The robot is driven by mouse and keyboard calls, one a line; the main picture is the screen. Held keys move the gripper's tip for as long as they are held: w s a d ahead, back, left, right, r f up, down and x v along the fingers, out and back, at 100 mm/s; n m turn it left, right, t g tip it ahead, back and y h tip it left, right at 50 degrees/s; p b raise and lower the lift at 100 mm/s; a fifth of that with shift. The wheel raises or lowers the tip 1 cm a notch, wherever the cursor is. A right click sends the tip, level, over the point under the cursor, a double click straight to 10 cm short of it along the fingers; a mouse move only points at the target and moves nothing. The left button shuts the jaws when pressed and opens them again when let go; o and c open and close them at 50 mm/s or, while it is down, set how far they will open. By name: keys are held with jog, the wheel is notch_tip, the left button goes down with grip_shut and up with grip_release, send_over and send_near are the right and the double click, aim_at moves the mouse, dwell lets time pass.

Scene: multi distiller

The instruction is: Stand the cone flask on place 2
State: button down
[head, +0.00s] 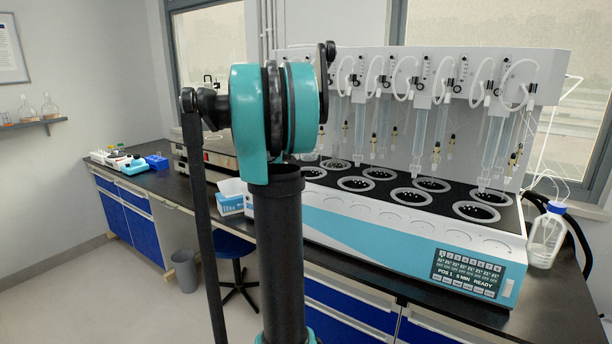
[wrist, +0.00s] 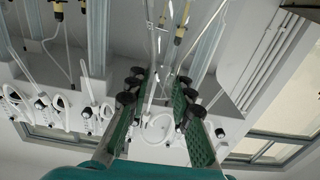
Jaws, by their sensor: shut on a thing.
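My gripper (wrist: 160,100) shows in the wrist view with its two green ribbed fingers around a clear, glassy thing, the cone flask (wrist: 157,80). Its outline is faint against the glass tubes behind, so I cannot tell its tilt. In the head view my arm hides the gripper and the flask. The distiller (head: 400,240) is a long white and light-blue unit with two rows of ringed round places on its black top. Its display (head: 467,273) reads POS 1. I see no legible numbers at the rings, so I cannot tell which is place 2.
Glass condensers (head: 417,125) and tubing hang from the white back panel (head: 500,70) over the rings. A blue-capped bottle (head: 546,236) stands right of the distiller. A white and blue box (head: 230,197) stands left of it on the dark bench.

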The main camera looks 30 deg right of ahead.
notch_tip(320, 180, down, 15)
dwell(0.5)
jog(key=c, duration=1.3)
grip_release()
jog(key=shift+f, duration=0.1)
